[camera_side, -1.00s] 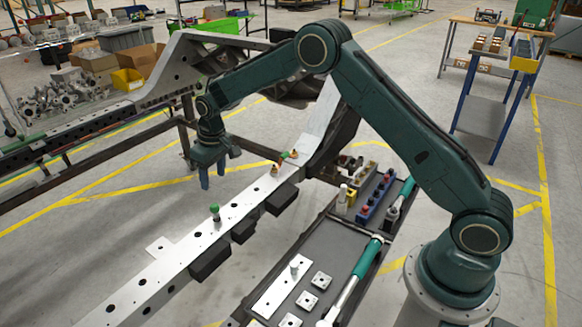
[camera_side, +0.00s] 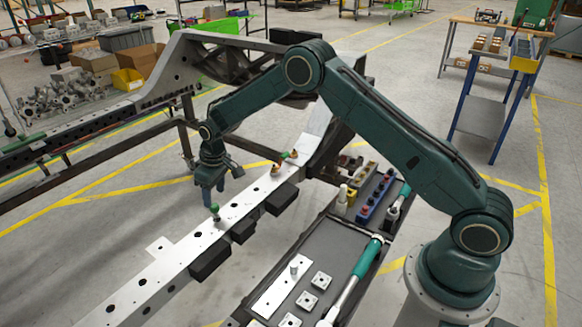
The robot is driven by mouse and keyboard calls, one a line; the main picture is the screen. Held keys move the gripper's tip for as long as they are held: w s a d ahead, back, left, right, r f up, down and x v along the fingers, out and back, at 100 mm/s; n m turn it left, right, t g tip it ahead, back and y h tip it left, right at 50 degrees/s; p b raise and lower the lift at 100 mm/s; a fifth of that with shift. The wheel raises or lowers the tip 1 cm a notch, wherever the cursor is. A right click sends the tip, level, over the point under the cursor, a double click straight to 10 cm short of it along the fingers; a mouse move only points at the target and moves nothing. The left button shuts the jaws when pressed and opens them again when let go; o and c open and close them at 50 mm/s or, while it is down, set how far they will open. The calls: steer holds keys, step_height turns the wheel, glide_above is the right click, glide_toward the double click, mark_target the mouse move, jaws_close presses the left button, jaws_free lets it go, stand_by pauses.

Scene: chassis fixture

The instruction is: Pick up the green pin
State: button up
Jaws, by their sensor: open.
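A green-topped pin (camera_side: 215,209) stands upright on the silver chassis rail (camera_side: 190,243), in the middle of the view.
Dark blocks (camera_side: 210,261) are fixed along the rail's right side. A dark tray (camera_side: 335,245) to the right holds square plates (camera_side: 307,300), a green-handled tool (camera_side: 366,258) and a blue holder (camera_side: 375,199).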

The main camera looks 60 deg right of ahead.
mark_target(214, 205)
steer(key=shift+w+f, duration=0.2)
steer(key=shift+f, duration=0.85)
steer(key=shift+f, duration=0.1)
steer(key=shift+w+a+f, duration=0.15)
steer(key=shift+f, duration=1.1)
steer(key=shift+w+a+f, duration=0.1)
steer(key=shift+w+f, duration=0.05)
steer(key=shift+f, duration=1.05)
jaws_close()
step_height(214, 205, up, 20)
